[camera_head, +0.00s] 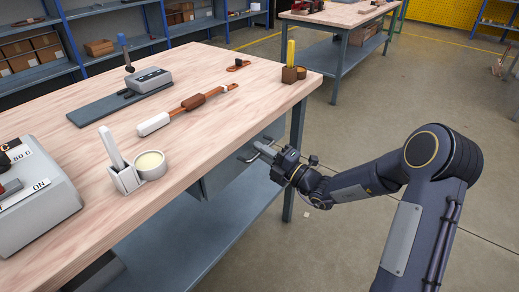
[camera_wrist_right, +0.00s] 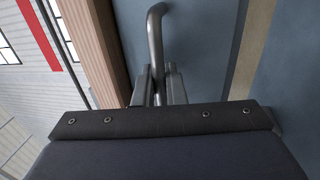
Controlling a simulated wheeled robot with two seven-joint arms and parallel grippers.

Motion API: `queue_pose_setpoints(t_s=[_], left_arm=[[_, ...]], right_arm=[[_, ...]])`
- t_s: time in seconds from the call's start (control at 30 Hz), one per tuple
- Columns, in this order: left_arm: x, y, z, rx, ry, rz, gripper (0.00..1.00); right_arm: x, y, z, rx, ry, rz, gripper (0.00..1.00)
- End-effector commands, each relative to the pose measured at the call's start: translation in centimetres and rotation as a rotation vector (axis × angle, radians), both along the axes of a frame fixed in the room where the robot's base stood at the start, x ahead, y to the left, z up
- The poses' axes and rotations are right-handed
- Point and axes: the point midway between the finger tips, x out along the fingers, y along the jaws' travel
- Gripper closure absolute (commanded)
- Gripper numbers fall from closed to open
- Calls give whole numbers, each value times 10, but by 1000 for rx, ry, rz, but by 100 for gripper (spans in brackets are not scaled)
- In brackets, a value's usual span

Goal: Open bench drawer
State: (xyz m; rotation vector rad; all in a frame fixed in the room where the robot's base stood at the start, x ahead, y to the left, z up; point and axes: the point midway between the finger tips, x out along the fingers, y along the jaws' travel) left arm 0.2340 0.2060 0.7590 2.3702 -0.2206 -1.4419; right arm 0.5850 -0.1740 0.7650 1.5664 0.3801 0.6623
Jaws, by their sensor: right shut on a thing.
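The bench drawer (camera_head: 222,176) is a blue-grey box front under the wooden bench top. Its metal bar handle (camera_head: 247,156) sticks out near the bench's right edge. My right gripper (camera_head: 262,150) reaches in from the right and is shut on this handle. In the right wrist view the bent grey handle (camera_wrist_right: 155,45) runs down between the two fingers of the right gripper (camera_wrist_right: 158,85), against the blue-grey drawer front (camera_wrist_right: 195,50). How far the drawer stands out is hard to tell. My left gripper is not in view.
A bench leg (camera_head: 296,135) stands close beyond my gripper. The floor to the right is clear.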

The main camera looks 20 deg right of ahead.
Motion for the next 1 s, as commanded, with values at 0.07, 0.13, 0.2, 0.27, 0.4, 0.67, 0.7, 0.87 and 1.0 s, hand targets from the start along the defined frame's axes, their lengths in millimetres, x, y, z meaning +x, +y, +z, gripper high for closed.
queue_pose_setpoints(t_s=[0.07,0.13,0.2,0.27,0.4,0.67,0.7,0.87,1.0], left_arm=[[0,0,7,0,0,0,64],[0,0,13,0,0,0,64],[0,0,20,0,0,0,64],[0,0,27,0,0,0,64],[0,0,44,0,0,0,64],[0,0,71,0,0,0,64],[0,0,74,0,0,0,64],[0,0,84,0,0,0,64],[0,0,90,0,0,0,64]], right_arm=[[-8,-7,2,0,5,-3,100],[-18,-15,3,0,6,-4,100],[-29,-24,3,0,7,-5,100],[-41,-33,4,0,9,-6,100],[-71,-57,4,1,8,-7,100],[-124,-97,3,1,8,-7,100],[-131,-102,3,0,6,-5,100],[-155,-121,2,1,7,-3,100],[-169,-131,1,1,4,-1,100]])
